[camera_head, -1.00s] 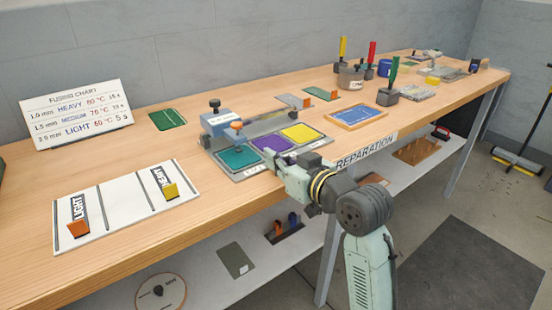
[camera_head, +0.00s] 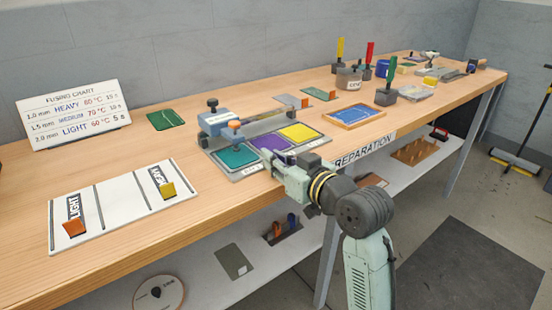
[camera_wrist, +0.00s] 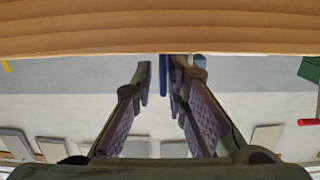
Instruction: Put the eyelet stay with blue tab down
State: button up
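My gripper (camera_head: 279,160) is at the front edge of the bench, beside the press plate (camera_head: 252,170) with its teal, purple and yellow pads. In the wrist view the two fingers of my gripper (camera_wrist: 160,80) stand apart. A thin upright blue strip (camera_wrist: 163,78) shows between the fingertips, with a gap at least on its left side. It looks like the blue tab of the eyelet stay seen edge-on, but I cannot tell for sure. The rest of the stay is hidden in both views.
A white board (camera_head: 115,212) marked LIGHT and HEAVY holds an orange tab (camera_head: 74,228) and a yellow tab (camera_head: 167,189). A blue-and-wood tray (camera_head: 354,115) lies to the right. The press bar (camera_head: 260,123) spans behind the pads.

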jog(key=shift+s+a+p, duration=0.1)
jog(key=shift+a+p, duration=0.2)
jog(key=shift+p, duration=0.25)
jog(key=b+v, duration=0.2)
jog(key=v, duration=1)
jog(key=shift+r, duration=0.35)
jog(key=shift+d, duration=0.1)
